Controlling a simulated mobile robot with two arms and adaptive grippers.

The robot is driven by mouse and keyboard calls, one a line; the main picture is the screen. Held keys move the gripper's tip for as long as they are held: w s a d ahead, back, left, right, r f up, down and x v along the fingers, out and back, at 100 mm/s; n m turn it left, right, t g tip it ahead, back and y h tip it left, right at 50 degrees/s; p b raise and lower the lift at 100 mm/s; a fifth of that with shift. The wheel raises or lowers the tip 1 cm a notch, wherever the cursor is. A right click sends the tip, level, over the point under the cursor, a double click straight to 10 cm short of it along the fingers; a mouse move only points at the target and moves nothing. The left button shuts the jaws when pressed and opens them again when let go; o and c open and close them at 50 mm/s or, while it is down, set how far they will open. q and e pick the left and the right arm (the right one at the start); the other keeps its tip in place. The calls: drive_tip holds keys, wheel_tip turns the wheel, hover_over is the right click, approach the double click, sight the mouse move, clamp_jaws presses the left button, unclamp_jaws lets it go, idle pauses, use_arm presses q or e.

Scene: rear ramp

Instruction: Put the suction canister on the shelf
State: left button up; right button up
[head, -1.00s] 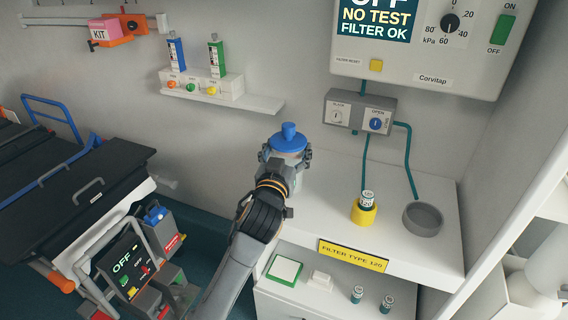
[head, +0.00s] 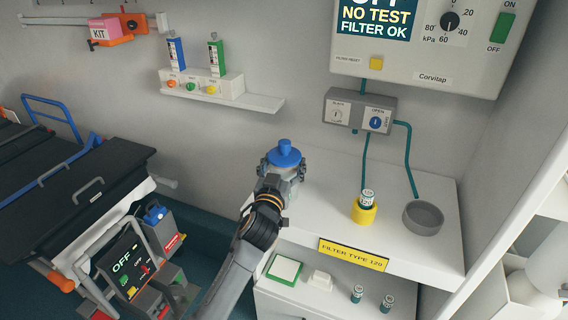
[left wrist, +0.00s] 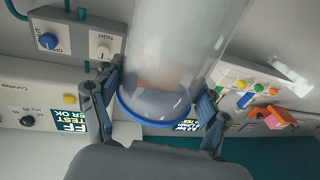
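The suction canister (head: 285,154), clear with a blue lid and knob, is upright at the left end of the white shelf (head: 320,205). My left gripper (head: 282,178) has its fingers around the canister's sides. In the left wrist view the clear canister (left wrist: 180,60) fills the space between the two fingers (left wrist: 160,100), which press against its sides near a blue rim. The gripper hides the canister's lower part in the head view, so I cannot tell whether its base touches the shelf. My right gripper is not in view.
A yellow holder with a small vial (head: 364,211) and a grey bowl (head: 423,217) stand on the shelf's right half. A grey valve box (head: 359,111) with teal tubes is on the wall. The shelf's middle is clear.

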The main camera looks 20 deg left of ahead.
use_arm(q)
drive_tip(key=o, duration=0.4)
drive_tip(key=shift+r, duration=0.1)
drive_tip(key=s, duration=0.4)
drive_tip(key=s+d, duration=0.1)
drive_tip(key=s, duration=0.3)
drive_tip(key=s+b, duration=0.1)
drive_tip(key=s, duration=0.3)
drive_tip(key=shift+d+f, duration=0.25)
drive_tip(key=shift+f, duration=0.1)
